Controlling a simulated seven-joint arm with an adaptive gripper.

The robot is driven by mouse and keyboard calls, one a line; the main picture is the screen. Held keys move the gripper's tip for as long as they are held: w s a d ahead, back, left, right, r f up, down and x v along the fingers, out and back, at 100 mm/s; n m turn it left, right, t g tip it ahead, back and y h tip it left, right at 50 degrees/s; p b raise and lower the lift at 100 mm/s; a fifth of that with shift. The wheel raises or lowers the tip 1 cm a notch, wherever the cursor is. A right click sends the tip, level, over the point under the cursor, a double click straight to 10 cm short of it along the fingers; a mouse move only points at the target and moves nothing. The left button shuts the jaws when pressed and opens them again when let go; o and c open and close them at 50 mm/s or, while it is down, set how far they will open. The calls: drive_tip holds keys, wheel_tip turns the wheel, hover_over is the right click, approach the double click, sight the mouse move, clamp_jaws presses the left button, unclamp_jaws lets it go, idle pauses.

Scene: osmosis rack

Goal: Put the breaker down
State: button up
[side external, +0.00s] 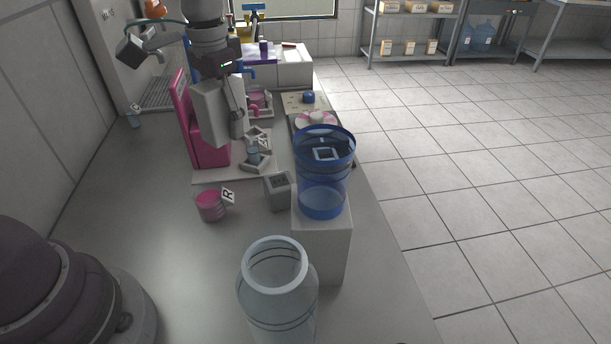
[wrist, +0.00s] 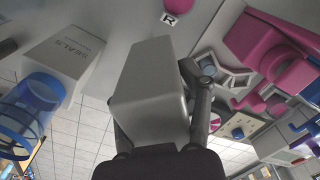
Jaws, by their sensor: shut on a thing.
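A plain light-grey box (wrist: 150,85) fills the middle of the wrist view, between the two dark fingers of my gripper (wrist: 158,112). My gripper is shut on it. In the side view the grey box (side external: 212,108) hangs below my gripper (side external: 233,100), in front of the pink machine (side external: 187,125). I cannot tell whether its lower end touches anything. No marking on it reads as a breaker. A blue clear beaker-like vessel (side external: 323,165) stands on a white block (side external: 322,245), apart from my gripper.
A pink jar marked R (side external: 210,205) and a small grey box (side external: 279,190) stand on the bench. A large clear jar (side external: 277,295) is in front. A white angled holder (side external: 257,145) stands right of my gripper. Bare bench (side external: 150,215) lies at the left.

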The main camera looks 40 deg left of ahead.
drive_tip(key=s+d+f+m, duration=0.1)
drive_tip(key=s+f+m, duration=0.1)
drive_tip(key=f, duration=0.3)
drive_tip(key=s+d+f+m, duration=0.1)
drive_tip(key=s+f+m, duration=0.2)
drive_tip(key=f, duration=0.2)
drive_tip(key=s+d+f+m, duration=0.2)
drive_tip(key=f+m, duration=0.1)
drive_tip(key=f, duration=0.3)
drive_tip(key=shift+s+f, duration=0.1)
drive_tip(key=shift+s, duration=0.3)
drive_tip(key=shift+f, duration=0.1)
drive_tip(key=o, duration=1.3)
wheel_tip(320, 180, up, 12)
wheel_tip(320, 180, up, 5)
drive_tip(key=n+t, duration=0.3)
drive_tip(key=n, duration=0.1)
hover_over(228, 253)
drive_tip(key=s+a, duration=0.1)
drive_tip(key=a, duration=0.1)
drive_tip(key=shift+s+a, duration=0.15)
drive_tip(key=s+r+n+t, duration=0.1)
drive_tip(key=a+r+n, duration=0.1)
drive_tip(key=n, duration=0.1)
drive_tip(key=s+a+r+n+t, duration=0.1)
drive_tip(key=n, duration=0.1)
drive_tip(key=shift+s+a+r+t, duration=0.2)
drive_tip(key=shift+s+r+t, duration=0.1)
drive_tip(key=shift+r, duration=0.1)
drive_tip(key=shift+c, duration=0.2)
